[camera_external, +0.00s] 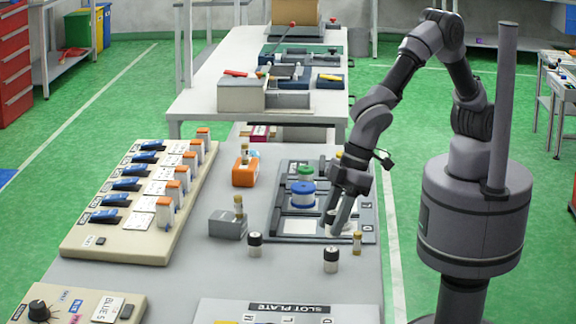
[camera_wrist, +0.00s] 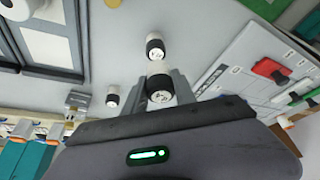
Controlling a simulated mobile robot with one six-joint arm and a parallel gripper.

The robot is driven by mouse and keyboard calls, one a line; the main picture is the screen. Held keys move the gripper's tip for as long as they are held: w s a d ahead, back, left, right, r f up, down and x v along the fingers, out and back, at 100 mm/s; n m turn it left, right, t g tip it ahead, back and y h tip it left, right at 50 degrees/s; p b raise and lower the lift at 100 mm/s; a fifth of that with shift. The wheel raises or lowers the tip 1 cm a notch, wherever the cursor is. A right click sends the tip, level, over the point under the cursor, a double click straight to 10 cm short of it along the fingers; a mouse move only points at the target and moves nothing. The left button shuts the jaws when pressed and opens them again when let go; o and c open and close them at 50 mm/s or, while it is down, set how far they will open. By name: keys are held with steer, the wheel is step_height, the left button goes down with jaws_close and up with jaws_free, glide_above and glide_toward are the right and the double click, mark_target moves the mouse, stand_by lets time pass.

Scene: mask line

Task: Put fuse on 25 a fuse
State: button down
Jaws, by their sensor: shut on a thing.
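My gripper (camera_external: 341,222) is low over the dark tray at the right of the bench. In the wrist view its fingers (camera_wrist: 163,86) are shut on a white fuse with a black band (camera_wrist: 161,96). In the external view the held fuse is largely hidden. Two similar black-and-white fuses stand upright on the grey bench, one at the front right (camera_external: 331,261) and one further left (camera_external: 255,246). Both also show in the wrist view, one just beyond the held fuse (camera_wrist: 155,48) and one to the left (camera_wrist: 112,97). Their ratings are too small to read.
A gold-capped fuse (camera_external: 357,243) stands by the tray's front corner. The dark tray (camera_external: 368,222) holds green and blue round pieces. A grey block (camera_external: 226,226) and orange block (camera_external: 243,178) stand left. A beige switch panel (camera_external: 112,244) and slot plate (camera_external: 229,311) border the bench.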

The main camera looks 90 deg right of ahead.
step_height(320, 180, down, 4)
steer(key=shift+r+b, duration=0.25)
steer(key=shift+b, duration=0.85)
steer(key=shift+f, duration=0.25)
steer(key=c, duration=1)
jaws_free()
steer(key=shift+r, duration=0.1)
